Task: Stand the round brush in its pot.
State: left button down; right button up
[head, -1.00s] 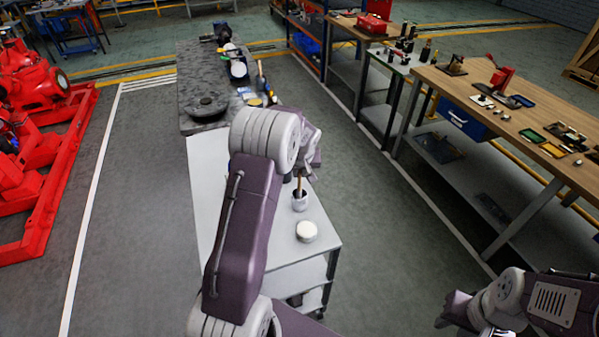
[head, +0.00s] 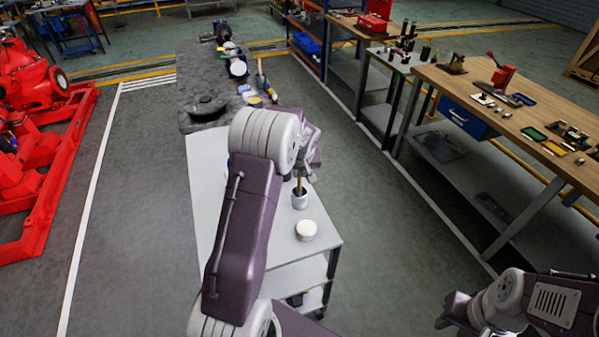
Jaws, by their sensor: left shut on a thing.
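The round brush (head: 299,184) stands roughly upright, its tan handle showing above the small pale pot (head: 300,201). Its lower end is inside the pot's mouth or just behind its rim; I cannot tell how deep. My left gripper (head: 303,174) is right above the pot, shut on the upper part of the brush. My arm hides part of the grip and the trolley behind it. My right gripper (head: 446,318) is low at the right, away from the pot, and its fingers do not show clearly.
A round white-lidded tin (head: 306,230) stands in front of the pot on the pale trolley top (head: 320,245). A dark stone surface (head: 195,75) with several items adjoins behind. A wooden bench (head: 510,110) with tools stands right, across a clear floor aisle.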

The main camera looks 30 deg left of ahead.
dwell(0.6)
pick_arm(q)
jog(key=c, duration=1)
grip_release()
jog(key=shift+o, duration=0.2)
notch_tip(320, 180, up, 7)
jog(key=p, duration=0.5)
